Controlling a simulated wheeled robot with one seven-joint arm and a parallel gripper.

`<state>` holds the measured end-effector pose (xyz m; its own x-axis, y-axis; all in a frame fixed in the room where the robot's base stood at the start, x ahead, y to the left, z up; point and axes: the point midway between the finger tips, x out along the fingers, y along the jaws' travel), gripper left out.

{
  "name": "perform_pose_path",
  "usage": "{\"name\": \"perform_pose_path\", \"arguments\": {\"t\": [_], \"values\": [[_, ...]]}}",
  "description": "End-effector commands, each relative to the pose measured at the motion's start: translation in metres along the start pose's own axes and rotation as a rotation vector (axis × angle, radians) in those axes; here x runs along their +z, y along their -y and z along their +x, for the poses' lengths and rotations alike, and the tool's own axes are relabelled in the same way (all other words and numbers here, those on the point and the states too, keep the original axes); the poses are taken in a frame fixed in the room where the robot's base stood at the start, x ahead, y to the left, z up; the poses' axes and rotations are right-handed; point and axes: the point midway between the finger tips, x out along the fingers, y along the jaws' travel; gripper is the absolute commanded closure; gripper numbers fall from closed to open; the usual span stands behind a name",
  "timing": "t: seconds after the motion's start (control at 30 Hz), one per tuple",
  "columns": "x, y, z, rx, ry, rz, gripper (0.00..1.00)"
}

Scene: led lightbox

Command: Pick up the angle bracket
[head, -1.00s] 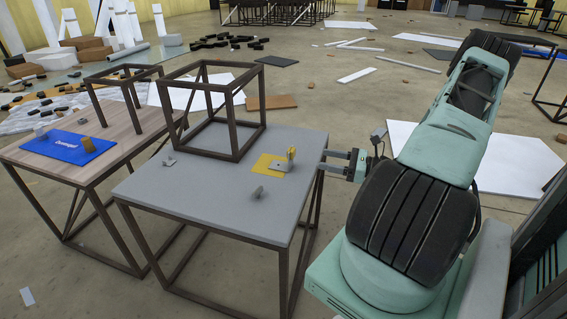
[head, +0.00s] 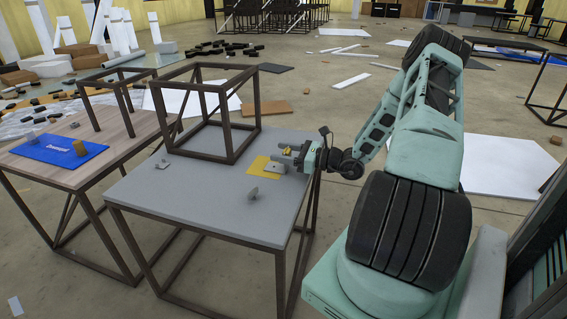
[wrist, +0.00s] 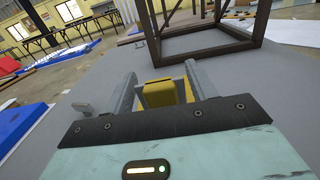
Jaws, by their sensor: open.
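Small grey angle brackets lie on the grey table (head: 200,205). One bracket (head: 253,193) is near the middle front and another (head: 162,164) is at the left. A grey piece (head: 272,168) sits on the yellow mat (head: 257,167) at the right edge, with a yellow upright part (head: 287,151) beside or on it. My gripper (head: 280,154) is open at this yellow part. In the wrist view the yellow part (wrist: 160,92) stands between the two spread fingers (wrist: 160,76). I cannot tell whether a finger touches it. Its lower end is hidden by my gripper.
A dark open cube frame (head: 205,156) stands on the back of the table. A wooden table (head: 55,175) to the left holds a blue mat (head: 62,153), a brown block and another frame. The table's front half is mostly clear.

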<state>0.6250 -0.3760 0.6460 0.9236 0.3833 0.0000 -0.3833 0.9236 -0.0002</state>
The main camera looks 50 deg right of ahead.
Motion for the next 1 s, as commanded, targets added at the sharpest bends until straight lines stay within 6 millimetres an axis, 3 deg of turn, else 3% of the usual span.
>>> {"name": "perform_pose_path", "arguments": {"t": [0.2, 0.33, 0.47, 0.73, 1.0], "values": [[0.0, 0.0, 0.001, 0.0, 0.0, 0.0, 0.44], [0.0, 0.0, 0.001, 0.0, 0.0, 0.0, 0.77], [0.001, 0.0, 0.001, 0.0, 0.001, 0.0, 0.85], [0.011, 0.001, 0.001, -0.001, 0.001, -0.002, 0.86], [0.064, 0.001, 0.001, -0.001, 0.001, -0.004, 0.86]]}}
